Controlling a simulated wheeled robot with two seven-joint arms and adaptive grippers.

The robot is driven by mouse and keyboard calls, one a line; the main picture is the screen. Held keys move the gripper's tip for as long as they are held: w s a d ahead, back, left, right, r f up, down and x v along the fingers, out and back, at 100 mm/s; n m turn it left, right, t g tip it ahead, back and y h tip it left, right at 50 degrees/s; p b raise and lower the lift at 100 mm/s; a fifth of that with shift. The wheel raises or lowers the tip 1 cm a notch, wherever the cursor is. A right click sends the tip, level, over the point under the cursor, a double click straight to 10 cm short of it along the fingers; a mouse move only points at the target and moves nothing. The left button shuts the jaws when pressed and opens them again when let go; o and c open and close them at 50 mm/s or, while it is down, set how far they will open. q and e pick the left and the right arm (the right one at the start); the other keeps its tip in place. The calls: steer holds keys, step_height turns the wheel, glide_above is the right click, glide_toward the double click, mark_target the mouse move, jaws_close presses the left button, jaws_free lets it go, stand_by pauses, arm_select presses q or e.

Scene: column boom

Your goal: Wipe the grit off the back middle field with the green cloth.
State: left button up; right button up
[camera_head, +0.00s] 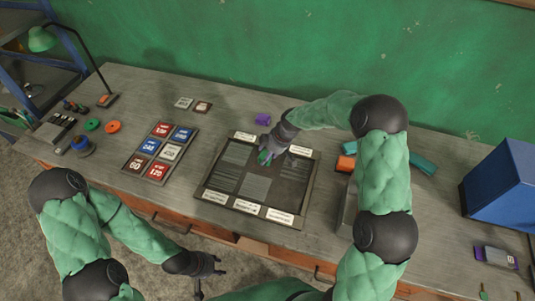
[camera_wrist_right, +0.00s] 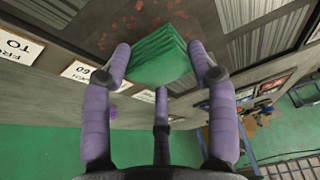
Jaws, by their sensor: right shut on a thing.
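The dark framed board (camera_head: 200,188) lies on the bench and has several fields, some striped, with white labels along its edges. My right gripper (camera_head: 266,157) is over the back middle part of the board, shut on the green cloth (camera_wrist_right: 160,58), which is folded into a pad. In the head view the gripper hides most of that field. Reddish-brown grit (camera_wrist_right: 140,22) is scattered on the dark surface around the cloth in the right wrist view. I cannot tell whether the cloth touches the surface. My left gripper (camera_head: 220,264) is open and empty, in front of the bench.
A tray of red, blue and white labelled tiles (camera_head: 126,167) lies left of the board. A purple block (camera_head: 263,119) sits behind it. A blue box (camera_head: 503,185) stands at the right, a lamp (camera_head: 80,55) at the far left. The green wall (camera_head: 250,40) bounds the back.

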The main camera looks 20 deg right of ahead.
steer(key=shift+f+b, duration=0.45)
steer(key=shift+f, duration=0.15)
steer(key=shift+r, duration=0.1)
steer(key=shift+w+a, duration=0.55)
steer(key=shift+a, duration=0.25)
steer(key=shift+d, duration=0.1)
steer(key=shift+s+d+b, duration=0.6)
steer(key=shift+s+d, duration=0.6)
steer(key=shift+d, duration=0.25)
steer(key=shift+a+f, duration=0.1)
steer(key=shift+f, duration=0.1)
